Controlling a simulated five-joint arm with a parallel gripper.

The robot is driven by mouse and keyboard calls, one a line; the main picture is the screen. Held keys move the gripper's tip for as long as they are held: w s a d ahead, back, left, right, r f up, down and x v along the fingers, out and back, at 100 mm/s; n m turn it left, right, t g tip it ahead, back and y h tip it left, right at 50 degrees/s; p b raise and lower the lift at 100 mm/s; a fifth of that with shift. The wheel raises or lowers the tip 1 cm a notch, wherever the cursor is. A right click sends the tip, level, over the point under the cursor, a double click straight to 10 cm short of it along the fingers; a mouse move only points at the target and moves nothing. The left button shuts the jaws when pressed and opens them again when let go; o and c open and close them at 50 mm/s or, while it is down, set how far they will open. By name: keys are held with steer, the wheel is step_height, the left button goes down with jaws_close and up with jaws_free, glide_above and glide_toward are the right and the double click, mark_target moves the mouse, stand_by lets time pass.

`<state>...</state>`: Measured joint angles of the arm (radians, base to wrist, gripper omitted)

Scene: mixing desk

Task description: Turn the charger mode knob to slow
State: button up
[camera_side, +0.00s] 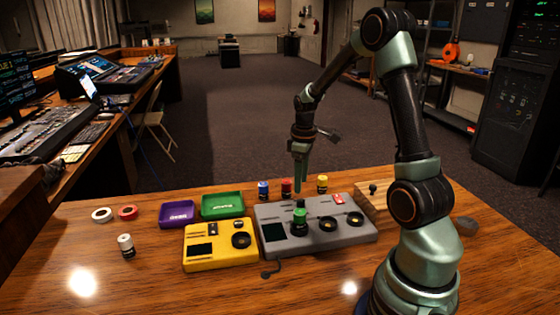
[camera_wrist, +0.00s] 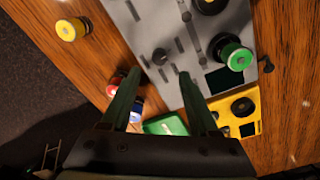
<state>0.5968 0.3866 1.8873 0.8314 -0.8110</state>
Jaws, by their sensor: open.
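The yellow unit (camera_side: 222,257) stands at the front of the desk, with a dark display and one round black knob (camera_side: 241,240). The grey unit (camera_side: 318,246) stands to its right, with a dark display, black round knobs (camera_side: 327,225) and a red part. I cannot read which unit is the charger, nor any mode marks. My gripper (camera_side: 299,187) is open and empty, pointing down above the back of the grey unit. In the wrist view, my gripper (camera_wrist: 159,73) has its fingers apart over the grey unit's edge; the yellow unit (camera_wrist: 247,125) lies to the lower right.
A green-topped bottle (camera_side: 300,217) stands on the grey unit. Blue (camera_side: 263,190), red (camera_side: 286,188) and yellow (camera_side: 322,184) bottles stand behind it. Purple (camera_side: 177,224) and green (camera_side: 222,214) trays are at the left. A wooden block (camera_side: 372,205) is at the right.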

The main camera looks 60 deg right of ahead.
mark_target(300, 202)
step_height(300, 202, up, 6)
steer(key=shift+s+a, duration=0.1)
stand_by(0.4)
steer(key=s+a+r+t, duration=0.1)
steer(key=a+r, duration=0.2)
steer(key=a, duration=0.4)
steer(key=s+a+r+m+t, duration=0.1)
steer(key=s+a+r+t, duration=0.1)
steer(key=a, duration=0.6)
steer(key=s+a+r+m+t, duration=0.1)
steer(key=s+a+r+t, duration=0.1)
steer(key=a, duration=0.6)
steer(key=shift+v, duration=0.85)
